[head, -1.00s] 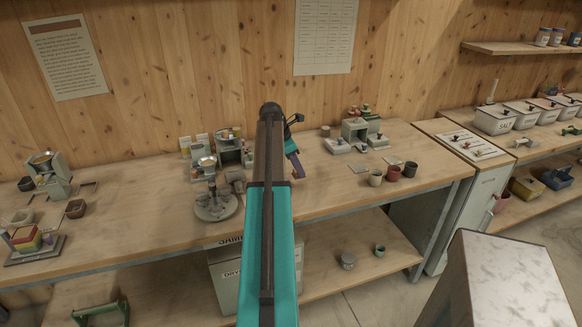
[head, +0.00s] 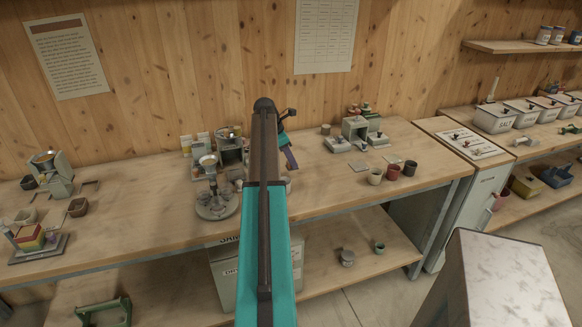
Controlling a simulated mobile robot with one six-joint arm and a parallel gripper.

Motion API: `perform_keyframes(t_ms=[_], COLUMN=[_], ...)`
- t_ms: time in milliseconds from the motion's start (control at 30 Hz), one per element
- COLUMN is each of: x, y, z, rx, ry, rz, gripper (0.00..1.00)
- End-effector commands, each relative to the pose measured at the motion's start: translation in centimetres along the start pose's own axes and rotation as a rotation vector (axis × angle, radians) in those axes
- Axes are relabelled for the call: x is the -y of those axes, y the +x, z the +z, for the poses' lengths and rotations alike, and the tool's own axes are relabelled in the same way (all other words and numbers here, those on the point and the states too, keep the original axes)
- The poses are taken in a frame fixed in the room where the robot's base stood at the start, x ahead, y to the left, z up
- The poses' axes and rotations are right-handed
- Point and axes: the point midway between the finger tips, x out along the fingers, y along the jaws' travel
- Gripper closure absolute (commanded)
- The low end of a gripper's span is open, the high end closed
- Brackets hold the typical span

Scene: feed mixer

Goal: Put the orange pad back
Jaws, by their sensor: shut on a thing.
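My gripper (head: 291,159) shows just right of my teal and brown arm, above the middle of the long wooden bench. It is small, and my arm hides part of it. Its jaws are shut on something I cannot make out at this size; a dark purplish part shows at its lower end. No clearly orange pad shows.
A round-based metal stand (head: 216,205) stands left of my arm, close to grey-green boxes. Cups (head: 375,177) and a small grey-green block set (head: 354,128) stand to the right. A pale box-shaped block (head: 505,280) fills the lower right. The bench between stack and stand is mostly clear.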

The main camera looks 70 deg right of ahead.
Motion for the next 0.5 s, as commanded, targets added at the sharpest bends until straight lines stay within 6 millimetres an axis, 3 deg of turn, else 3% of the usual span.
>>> perform_keyframes(t_ms=[500], x=[0.1], y=[3.2], z=[-1.2], rx=[0.000], ry=[0.001], rz=[-0.001], gripper=[0.92])
